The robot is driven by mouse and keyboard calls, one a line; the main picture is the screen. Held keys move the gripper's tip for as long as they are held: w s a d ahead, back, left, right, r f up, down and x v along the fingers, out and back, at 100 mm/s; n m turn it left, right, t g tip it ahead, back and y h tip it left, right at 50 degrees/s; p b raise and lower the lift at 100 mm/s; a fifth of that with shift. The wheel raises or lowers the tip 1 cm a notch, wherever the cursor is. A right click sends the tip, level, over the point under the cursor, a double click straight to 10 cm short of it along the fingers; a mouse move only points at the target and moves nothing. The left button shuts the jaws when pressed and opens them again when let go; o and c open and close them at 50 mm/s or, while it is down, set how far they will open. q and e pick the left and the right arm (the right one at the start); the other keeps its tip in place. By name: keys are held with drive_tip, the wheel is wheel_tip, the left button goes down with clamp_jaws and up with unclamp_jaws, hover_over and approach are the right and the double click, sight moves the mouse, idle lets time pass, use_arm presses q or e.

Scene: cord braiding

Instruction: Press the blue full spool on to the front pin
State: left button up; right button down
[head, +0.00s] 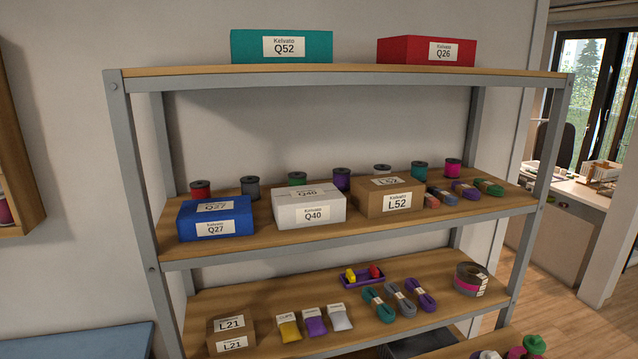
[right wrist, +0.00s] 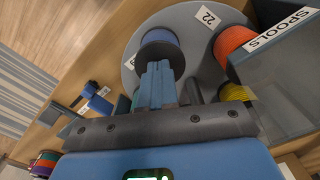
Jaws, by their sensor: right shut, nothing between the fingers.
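In the right wrist view a blue spool (right wrist: 160,46) with a dark flange sits on a round grey plate (right wrist: 190,20) that carries a label 22. My right gripper (right wrist: 158,72) is shut and empty. Its fingertips are right at the blue spool and overlap its near edge; I cannot tell whether they touch it. The front pin cannot be made out, and how far down the spool sits is not visible. My left gripper is in neither view.
In the right wrist view an orange spool (right wrist: 233,42) and a yellow-black spool (right wrist: 235,93) are close by, beside a grey bin labelled SPOOLS (right wrist: 285,75). A smaller blue piece (right wrist: 98,103) lies left. The head view shows shelves (head: 340,75) with boxes, spools and cords.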

drive_tip(key=shift+r, duration=0.15)
wheel_tip(320, 180, up, 8)
drive_tip(key=p, duration=0.7)
drive_tip(key=shift+p, duration=0.4)
